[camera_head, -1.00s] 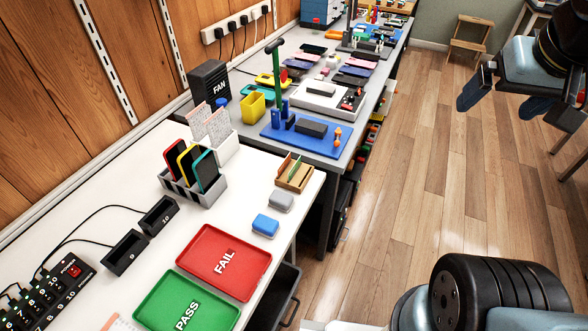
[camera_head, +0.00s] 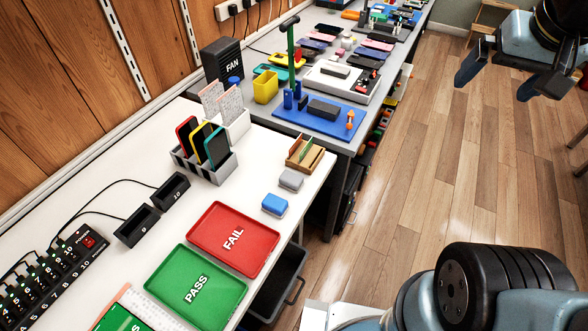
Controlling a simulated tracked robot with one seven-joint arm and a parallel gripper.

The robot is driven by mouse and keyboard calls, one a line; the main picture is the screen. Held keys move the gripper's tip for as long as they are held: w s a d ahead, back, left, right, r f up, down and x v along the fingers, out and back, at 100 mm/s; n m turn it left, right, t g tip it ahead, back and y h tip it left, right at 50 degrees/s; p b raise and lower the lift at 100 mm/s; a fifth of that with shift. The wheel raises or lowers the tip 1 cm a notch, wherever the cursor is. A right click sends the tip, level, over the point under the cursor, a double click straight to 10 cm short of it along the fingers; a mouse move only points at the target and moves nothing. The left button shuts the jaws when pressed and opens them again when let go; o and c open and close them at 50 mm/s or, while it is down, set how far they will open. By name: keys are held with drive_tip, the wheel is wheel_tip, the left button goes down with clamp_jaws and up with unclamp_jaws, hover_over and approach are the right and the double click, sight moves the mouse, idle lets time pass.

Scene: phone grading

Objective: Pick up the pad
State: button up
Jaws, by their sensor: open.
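Two small pad-like blocks lie on the white table top: a blue one (camera_head: 275,204) and a grey one (camera_head: 291,180) just behind it. I cannot tell which of them the task calls the pad. Both lie flat to the right of the phone rack, near the table's right edge. My gripper (camera_head: 496,88) is at the upper right, over the wooden floor, with its two dark fingers apart and nothing between them. It is well away from both blocks.
The red FAIL tray (camera_head: 207,218) and green PASS tray (camera_head: 178,263) lie in front of the blocks. A grey phone rack (camera_head: 220,172), a wooden box (camera_head: 293,163) and black numbered holders (camera_head: 130,233) stand nearby. A cluttered grey bench (camera_head: 280,128) adjoins behind.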

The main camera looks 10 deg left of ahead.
drive_tip(key=w+a+f+g, duration=0.2)
drive_tip(key=w+a+f, duration=0.2)
drive_tip(key=w+a, duration=0.25)
drive_tip(key=m+g, duration=0.3)
hover_over(291, 177)
wheel_tip(291, 177, down, 22)
drive_tip(key=f, duration=0.7)
drive_tip(key=shift+s+d, duration=0.1)
drive_tip(key=shift+d, duration=0.3)
drive_tip(key=shift+a+f, duration=0.2)
drive_tip(key=shift+f, duration=1.2)
drive_tip(key=shift+a+f, duration=0.15)
drive_tip(key=shift+f, duration=1.2)
drive_tip(key=c, duration=1.2)
